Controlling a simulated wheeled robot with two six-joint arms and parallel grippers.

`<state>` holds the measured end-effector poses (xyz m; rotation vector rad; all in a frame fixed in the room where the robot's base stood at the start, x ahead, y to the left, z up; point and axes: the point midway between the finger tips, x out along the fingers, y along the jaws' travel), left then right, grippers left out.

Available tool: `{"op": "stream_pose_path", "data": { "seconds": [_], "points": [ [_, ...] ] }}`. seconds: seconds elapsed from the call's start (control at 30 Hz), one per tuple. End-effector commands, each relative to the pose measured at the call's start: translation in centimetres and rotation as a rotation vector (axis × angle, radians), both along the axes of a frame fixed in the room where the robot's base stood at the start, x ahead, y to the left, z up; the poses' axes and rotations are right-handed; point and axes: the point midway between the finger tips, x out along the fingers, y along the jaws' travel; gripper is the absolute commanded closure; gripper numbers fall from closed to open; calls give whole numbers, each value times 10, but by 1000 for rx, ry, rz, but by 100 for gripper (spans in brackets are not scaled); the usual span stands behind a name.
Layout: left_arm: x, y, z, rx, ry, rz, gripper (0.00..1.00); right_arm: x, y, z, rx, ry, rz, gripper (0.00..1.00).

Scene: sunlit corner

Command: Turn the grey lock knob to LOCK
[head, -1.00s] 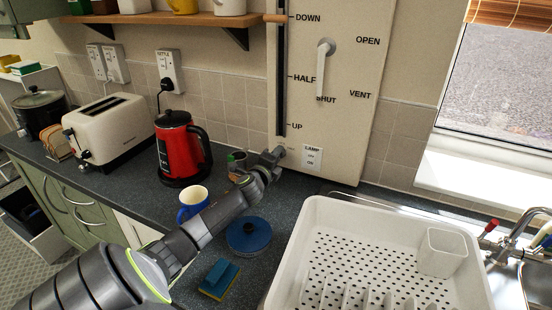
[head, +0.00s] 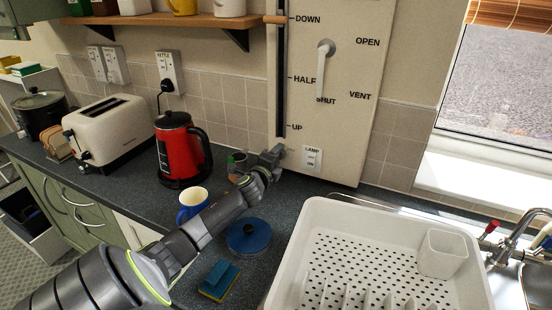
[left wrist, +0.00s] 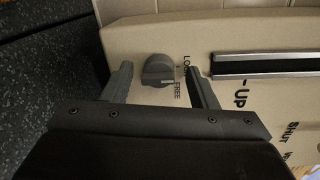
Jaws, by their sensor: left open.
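The grey lock knob (left wrist: 158,70) shows in the left wrist view on the cream panel (left wrist: 228,38), beside the words LOCK and FREE. Its pale mark appears to lie on the FREE side. My left gripper (left wrist: 160,68) is open, with one finger on each side of the knob and a visible gap to each; I cannot tell how near they are in depth. In the head view my left gripper (head: 276,156) is at the lower left edge of the panel and hides the knob. My right gripper is not in view.
A white dish rack (head: 312,235) fills the counter at right. The panel also carries a LAMP switch (head: 312,159) and a white lever (head: 322,70).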

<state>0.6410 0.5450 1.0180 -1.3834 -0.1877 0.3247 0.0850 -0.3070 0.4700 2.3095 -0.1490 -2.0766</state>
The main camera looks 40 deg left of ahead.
Motion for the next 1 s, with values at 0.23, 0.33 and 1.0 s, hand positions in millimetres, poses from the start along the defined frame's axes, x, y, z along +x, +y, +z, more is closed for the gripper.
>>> {"op": "stream_pose_path", "data": {
  "seconds": [0.23, 0.33, 1.0],
  "points": [
    [-8, -2, -1, 2, 2, 0, 47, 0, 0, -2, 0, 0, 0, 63],
    [-18, -6, -1, 2, 2, -1, 47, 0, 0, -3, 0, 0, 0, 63],
    [-122, -43, 5, 4, 4, -2, 47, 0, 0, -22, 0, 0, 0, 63]
  ]
}}
